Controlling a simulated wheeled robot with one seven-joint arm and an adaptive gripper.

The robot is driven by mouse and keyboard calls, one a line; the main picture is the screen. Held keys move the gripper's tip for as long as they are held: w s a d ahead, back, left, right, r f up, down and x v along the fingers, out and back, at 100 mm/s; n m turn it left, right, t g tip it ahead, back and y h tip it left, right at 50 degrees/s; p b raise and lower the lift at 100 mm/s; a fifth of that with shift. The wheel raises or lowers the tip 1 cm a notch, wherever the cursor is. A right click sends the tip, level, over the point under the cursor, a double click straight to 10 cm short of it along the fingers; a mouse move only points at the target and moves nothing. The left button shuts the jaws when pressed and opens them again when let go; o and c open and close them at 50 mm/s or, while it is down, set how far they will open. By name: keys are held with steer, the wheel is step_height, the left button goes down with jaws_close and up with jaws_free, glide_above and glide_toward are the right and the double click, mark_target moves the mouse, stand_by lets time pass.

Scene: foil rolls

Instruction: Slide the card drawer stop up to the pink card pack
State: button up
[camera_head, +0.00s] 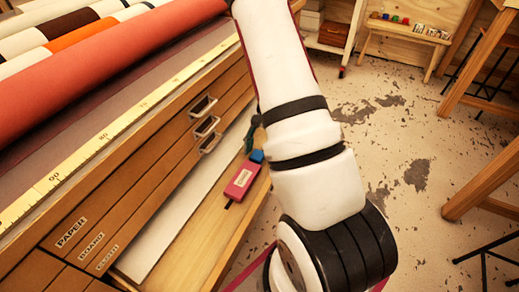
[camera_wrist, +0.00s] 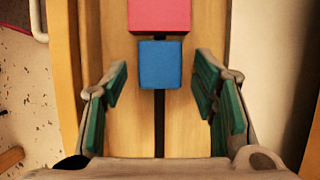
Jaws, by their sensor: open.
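The pink card pack (camera_head: 240,183), with a pale label, lies in an open wooden drawer (camera_head: 192,245). The blue stop (camera_head: 257,156) sits just beyond it on the dark slot along the drawer floor. In the wrist view the blue stop (camera_wrist: 160,63) is just below the pink pack (camera_wrist: 160,14), with a narrow dark gap between them. My gripper (camera_wrist: 163,75) is open, its green-padded fingers to either side of the slot near the stop's lower end, apart from it. In the head view my arm hides most of the gripper; a green finger part shows beside the stop.
A cabinet with labelled drawers (camera_head: 85,232) and metal handles (camera_head: 205,127) stands at left. Rolls (camera_head: 100,55) and a yellow ruler (camera_head: 95,150) lie on top. A pale strip (camera_head: 180,215) runs beside the open drawer. Wooden furniture legs (camera_head: 490,175) stand right; floor between is clear.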

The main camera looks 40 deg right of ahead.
jaws_close()
steer(key=shift+s+a, duration=0.1)
steer(key=shift+a, duration=0.15)
jaws_free()
steer(key=shift+r, duration=0.1)
steer(key=v, duration=1.2)
